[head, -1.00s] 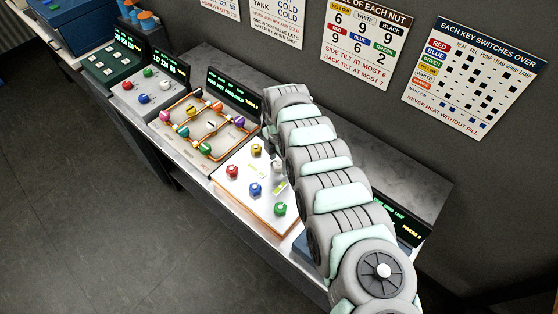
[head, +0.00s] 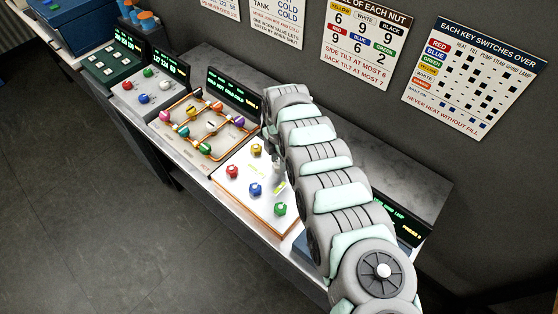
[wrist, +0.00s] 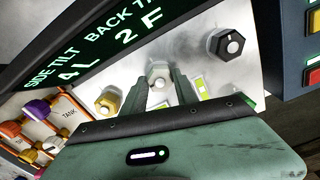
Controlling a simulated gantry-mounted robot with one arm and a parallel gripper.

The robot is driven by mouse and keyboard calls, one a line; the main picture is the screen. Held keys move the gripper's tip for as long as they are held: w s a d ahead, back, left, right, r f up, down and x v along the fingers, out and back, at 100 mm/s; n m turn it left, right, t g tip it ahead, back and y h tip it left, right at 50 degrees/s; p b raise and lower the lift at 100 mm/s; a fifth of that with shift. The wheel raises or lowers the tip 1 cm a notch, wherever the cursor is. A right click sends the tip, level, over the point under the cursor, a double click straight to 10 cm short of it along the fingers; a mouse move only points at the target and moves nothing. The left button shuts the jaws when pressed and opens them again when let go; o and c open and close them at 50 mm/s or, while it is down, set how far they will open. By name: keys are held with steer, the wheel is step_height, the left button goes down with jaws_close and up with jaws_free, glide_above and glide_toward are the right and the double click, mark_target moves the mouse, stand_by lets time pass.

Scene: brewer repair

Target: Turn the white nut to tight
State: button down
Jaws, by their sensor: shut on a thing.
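The white nut (wrist: 160,77) sits on a pale plate between the two fingers of my gripper (wrist: 160,88) in the wrist view. The fingers are shut on its sides, and its top stays visible. In the head view my gripper (head: 277,167) reaches down to the back right part of the white panel (head: 240,188), where my arm and fingers largely hide the nut. A yellow nut (wrist: 108,100) stands to the left in the wrist view, and a black nut (wrist: 226,44) stands to the upper right. The display (wrist: 105,40) beside them reads side tilt 4 L and back 2 F.
Red (head: 232,171), blue (head: 256,189) and green (head: 280,209) nuts stand on the same panel. A copper pipe board (head: 202,125) with coloured valves lies to its left. Wall charts (head: 359,42) hang behind. The grey bench behind my arm is mostly clear.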

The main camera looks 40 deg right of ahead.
steer(key=m+p, duration=0.1)
steer(key=m, duration=0.2)
steer(key=shift+a, duration=0.1)
steer(key=m, duration=0.5)
steer(key=shift+m+p, duration=0.3)
steer(key=shift+p, duration=0.1)
steer(key=m+b, duration=0.1)
steer(key=m, duration=0.4)
steer(key=shift+f, duration=0.1)
steer(key=shift+m, duration=2.2)
steer(key=shift+b, duration=0.3)
steer(key=c, duration=0.9)
jaws_free()
steer(key=shift+c, duration=0.2)
